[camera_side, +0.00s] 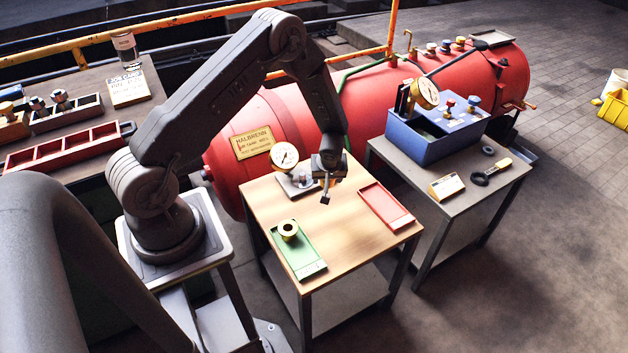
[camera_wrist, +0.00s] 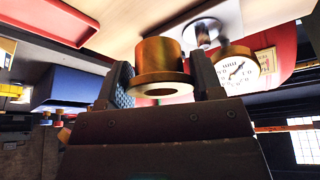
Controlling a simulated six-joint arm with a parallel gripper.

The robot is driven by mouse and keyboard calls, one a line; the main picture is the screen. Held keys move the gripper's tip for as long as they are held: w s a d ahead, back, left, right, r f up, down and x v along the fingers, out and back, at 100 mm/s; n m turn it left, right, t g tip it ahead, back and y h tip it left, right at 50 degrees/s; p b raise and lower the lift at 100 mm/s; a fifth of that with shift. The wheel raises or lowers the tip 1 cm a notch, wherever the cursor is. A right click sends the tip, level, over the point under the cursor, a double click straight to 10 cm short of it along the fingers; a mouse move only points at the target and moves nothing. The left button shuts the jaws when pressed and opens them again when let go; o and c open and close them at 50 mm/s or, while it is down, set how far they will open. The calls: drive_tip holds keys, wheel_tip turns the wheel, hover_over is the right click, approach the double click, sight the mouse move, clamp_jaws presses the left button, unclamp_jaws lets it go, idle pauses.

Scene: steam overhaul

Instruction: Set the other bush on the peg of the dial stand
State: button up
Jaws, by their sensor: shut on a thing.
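My gripper (camera_side: 325,196) hangs above the wooden table, just right of the dial stand (camera_side: 297,186). In the wrist view my gripper (camera_wrist: 161,78) is shut on a flanged brass bush (camera_wrist: 162,62), with its flange and bore facing the camera. The held bush is too small to make out in the side view. The dial stand has a white-faced dial and a short upright peg (camera_side: 300,178). The peg also shows in the wrist view (camera_wrist: 203,38), apart from the bush. Another brass bush (camera_side: 288,230) stands in the green tray (camera_side: 308,266), clear of my gripper.
A red tray (camera_side: 401,221) on the table's right looks empty. A large red boiler (camera_side: 370,108) lies behind the table. A blue box (camera_side: 425,151) with another gauge stands on the grey side table. The table's front middle is clear.

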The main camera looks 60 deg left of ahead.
drive_tip(key=a, duration=0.4)
drive_tip(key=s+a, duration=0.1)
drive_tip(key=a, duration=0.7)
drive_tip(key=shift+s+a+r, duration=0.2)
drive_tip(key=shift+a+r, duration=0.05)
drive_tip(key=shift+a, duration=0.1)
drive_tip(key=shift+f, duration=2.35)
